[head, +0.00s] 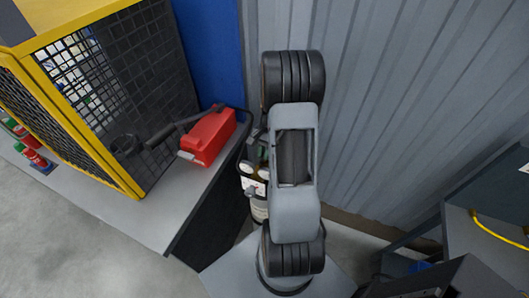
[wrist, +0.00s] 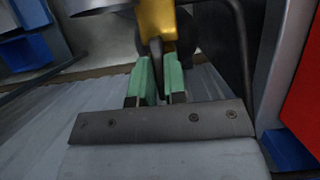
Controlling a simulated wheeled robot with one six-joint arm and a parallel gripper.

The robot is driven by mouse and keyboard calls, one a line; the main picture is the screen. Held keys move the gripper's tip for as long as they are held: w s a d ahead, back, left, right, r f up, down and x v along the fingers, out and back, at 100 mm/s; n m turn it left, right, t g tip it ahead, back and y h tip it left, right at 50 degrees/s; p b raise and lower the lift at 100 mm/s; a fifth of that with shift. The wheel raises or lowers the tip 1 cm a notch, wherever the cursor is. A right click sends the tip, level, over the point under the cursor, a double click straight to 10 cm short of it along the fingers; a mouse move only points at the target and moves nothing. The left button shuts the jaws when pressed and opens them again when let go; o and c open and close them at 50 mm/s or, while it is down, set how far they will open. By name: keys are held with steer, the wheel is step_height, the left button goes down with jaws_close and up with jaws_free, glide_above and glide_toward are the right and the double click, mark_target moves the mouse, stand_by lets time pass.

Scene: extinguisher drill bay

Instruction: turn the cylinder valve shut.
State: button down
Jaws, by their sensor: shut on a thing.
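In the wrist view, my gripper (wrist: 159,78) has two green-padded fingers shut on a thin dark piece, which looks like the valve handle (wrist: 156,49). This handle lies against a brass-yellow valve body (wrist: 157,18). In the head view, the cylinder (head: 259,210) stands upright behind my arm, with a pale label on its side. My arm covers much of the cylinder there, and the grip on the valve is hidden. How far the valve is turned cannot be told.
A yellow-framed mesh cage (head: 110,165) stands further left. A corrugated wall (head: 400,90) is close behind my arm. A dark bench (head: 490,235) is at right.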

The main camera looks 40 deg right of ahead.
steer(key=shift+m, duration=0.4)
steer(key=m+t, duration=0.1)
steer(key=m, duration=0.3)
steer(key=shift+s+t+y, duration=0.1)
steer(key=shift+t+y, duration=0.2)
steer(key=shift+t, duration=0.1)
steer(key=m+t, duration=0.1)
steer(key=m, duration=0.3)
steer(key=shift+m+t, duration=0.3)
steer(key=shift+t, duration=0.1)
steer(key=m+t+h, duration=0.1)
steer(key=m, duration=0.3)
steer(key=shift+s, duration=0.1)
steer(key=shift+m+t+h+p, duration=0.2)
steer(key=shift+m+t+h, duration=0.2)
steer(key=shift+m, duration=0.65)
steer(key=shift+m+t+h+p, duration=0.2)
steer(key=shift+m+t+h, duration=0.15)
steer(key=shift+m, duration=1)
steer(key=c, duration=1.2)
jaws_free()
steer(key=shift+o, duration=0.2)
